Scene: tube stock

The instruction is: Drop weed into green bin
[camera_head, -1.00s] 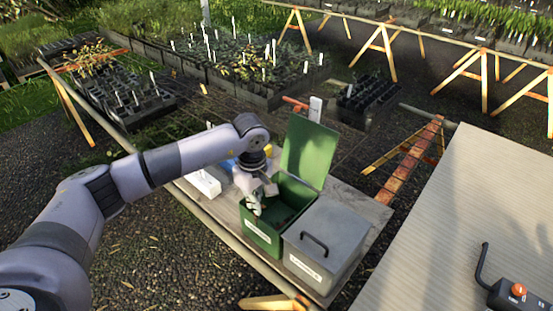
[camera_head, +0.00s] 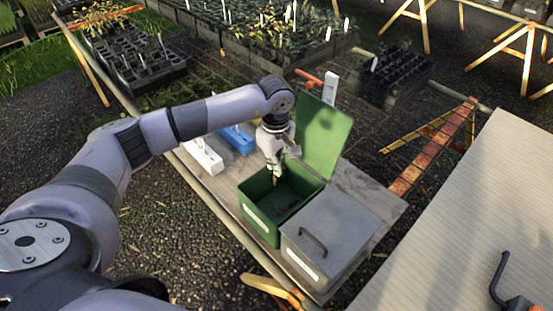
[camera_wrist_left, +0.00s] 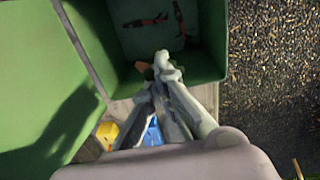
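The green bin (camera_head: 262,222) stands on the table with its lid (camera_head: 325,135) raised. In the left wrist view the bin (camera_wrist_left: 205,62) is at the top, with thin reddish weed-like pieces (camera_wrist_left: 180,18) on its floor. My left gripper (camera_head: 275,180) is above the bin's back left edge. In the left wrist view its fingers (camera_wrist_left: 163,65) come together at the tips. A small brown and green bit, seemingly a weed (camera_wrist_left: 143,68), shows at the fingertips; the fingers partly hide it. My right gripper is out of view.
A grey lidded bin (camera_head: 330,235) stands directly beside the green one. A white box (camera_head: 203,158) and a blue box (camera_head: 237,140) are behind on the left. A corrugated panel (camera_head: 470,220) lies at right. Plant trays (camera_head: 135,65) stand further back.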

